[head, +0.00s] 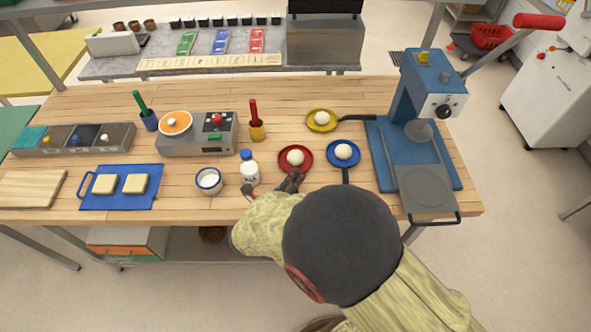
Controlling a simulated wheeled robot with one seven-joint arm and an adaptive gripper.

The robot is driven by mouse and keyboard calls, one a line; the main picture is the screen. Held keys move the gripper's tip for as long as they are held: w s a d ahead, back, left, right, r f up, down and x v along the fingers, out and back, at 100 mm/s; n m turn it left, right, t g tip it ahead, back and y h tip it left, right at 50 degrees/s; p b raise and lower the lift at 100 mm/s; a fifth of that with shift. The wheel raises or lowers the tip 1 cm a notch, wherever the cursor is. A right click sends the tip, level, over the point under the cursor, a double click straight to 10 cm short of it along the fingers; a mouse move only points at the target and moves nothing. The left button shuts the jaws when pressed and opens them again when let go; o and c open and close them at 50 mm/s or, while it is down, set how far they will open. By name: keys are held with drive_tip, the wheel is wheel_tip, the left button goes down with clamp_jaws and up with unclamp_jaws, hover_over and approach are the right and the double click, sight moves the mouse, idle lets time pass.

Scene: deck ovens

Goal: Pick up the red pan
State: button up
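The red pan (281,161) rests on the wooden worktop, right of a white bottle and left of the blue pan. A pale dough ball (295,157) sits in it. My gripper (269,186) is low at the worktop's front edge, just in front of the red pan and the bottle. Its fingers look spread apart, one near the bottle's base and one close to the pan's near side. I see nothing held between them. The pan's near side and any handle there are partly hidden by my gripper, so I cannot tell whether they touch.
The blue pan (332,159) and yellow pan (311,123) each hold a ball. The white bottle (250,174) with a blue cap and a bowl (209,188) stand close left of my gripper. A blue press (388,160) stands at right. Free wood lies behind the pans.

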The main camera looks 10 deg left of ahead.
drive_tip(key=shift+w, duration=0.1)
drive_tip(key=shift+c, duration=1.1)
clamp_jaws()
